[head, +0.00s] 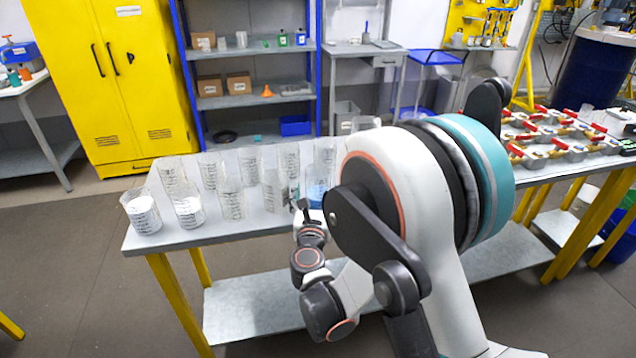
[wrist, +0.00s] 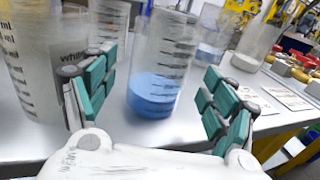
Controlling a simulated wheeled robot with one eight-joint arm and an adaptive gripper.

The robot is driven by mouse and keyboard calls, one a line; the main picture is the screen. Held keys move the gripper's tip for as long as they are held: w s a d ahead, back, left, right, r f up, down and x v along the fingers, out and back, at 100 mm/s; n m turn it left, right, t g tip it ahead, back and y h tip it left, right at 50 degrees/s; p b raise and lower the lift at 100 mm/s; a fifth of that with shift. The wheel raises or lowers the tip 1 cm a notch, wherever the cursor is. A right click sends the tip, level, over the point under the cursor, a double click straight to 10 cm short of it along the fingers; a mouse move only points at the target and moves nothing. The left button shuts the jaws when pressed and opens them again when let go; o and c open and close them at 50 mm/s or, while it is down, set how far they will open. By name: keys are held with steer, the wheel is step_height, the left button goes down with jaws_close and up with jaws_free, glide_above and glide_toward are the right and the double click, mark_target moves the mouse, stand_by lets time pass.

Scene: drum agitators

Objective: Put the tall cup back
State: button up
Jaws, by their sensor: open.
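Several clear measuring cups with dark scale marks stand on a grey table (head: 225,228). A tall clear cup with blue liquid at its bottom (wrist: 158,88) stands upright in the wrist view, and its blue part shows in the head view (head: 317,190). My gripper (wrist: 155,100) is open, with its green-padded fingers to the left and right of this cup in the picture. I cannot tell whether they touch it. In the head view my gripper (head: 303,208) is at the table's front edge, and my arm hides part of the table. Which cup the task calls tall is not clear.
A clear cup (wrist: 30,60) stands close to the left finger. Cups with white contents (head: 189,212) (head: 146,222) stand at the table's left end. Red-handled valves (head: 560,135) lie to the right. A blue-framed shelf (head: 250,103) and yellow cabinet (head: 125,75) stand behind.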

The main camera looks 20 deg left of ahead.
steer(key=v, duration=0.6)
steer(key=shift+s, duration=0.2)
